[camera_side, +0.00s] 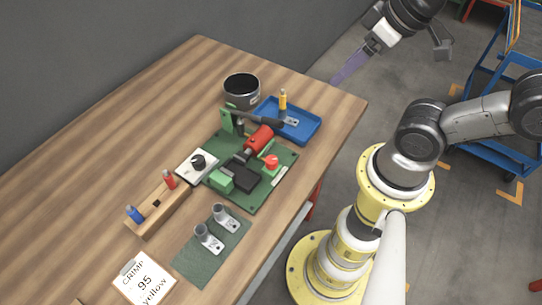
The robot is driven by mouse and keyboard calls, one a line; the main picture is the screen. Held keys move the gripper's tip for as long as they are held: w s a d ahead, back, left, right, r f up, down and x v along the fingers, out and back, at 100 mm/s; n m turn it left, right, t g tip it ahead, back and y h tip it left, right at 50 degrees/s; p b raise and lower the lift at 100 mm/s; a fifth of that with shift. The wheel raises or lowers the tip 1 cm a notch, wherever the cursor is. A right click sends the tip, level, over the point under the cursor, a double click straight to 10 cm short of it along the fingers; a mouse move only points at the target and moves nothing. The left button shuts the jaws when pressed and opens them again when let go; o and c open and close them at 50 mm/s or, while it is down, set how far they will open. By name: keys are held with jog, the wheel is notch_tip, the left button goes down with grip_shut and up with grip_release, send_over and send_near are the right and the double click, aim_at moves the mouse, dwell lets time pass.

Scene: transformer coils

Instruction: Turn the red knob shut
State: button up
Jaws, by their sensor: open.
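A small red knob (271,161) sits on the right part of a green board (251,197) on the wooden table. Its exact turn position is too small to tell. A larger red cylinder (261,137) with a dark lever lies just behind it on the same board. My gripper (408,48) is open at the upper right, high and well away from the knob, beyond the table's right edge. A purple, flat piece (350,67) extends down-left from near its left finger; I cannot tell whether it is held or attached.
A blue tray (307,139) and dark pot (242,88) stand behind the board. A wooden block (160,213) with red and blue pegs lies left. A green mat (190,268) with metal lugs and a "CRIMP 95 yellow" card (144,279) are nearer. The table's left is clear.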

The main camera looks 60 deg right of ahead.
jog(key=n, duration=0.2)
jog(key=n+g, duration=0.6)
jog(key=n, duration=1.3)
send_over(272, 159)
notch_tip(272, 159, down, 7)
notch_tip(272, 159, down, 13)
jog(key=shift+a+f, duration=0.1)
grip_shut()
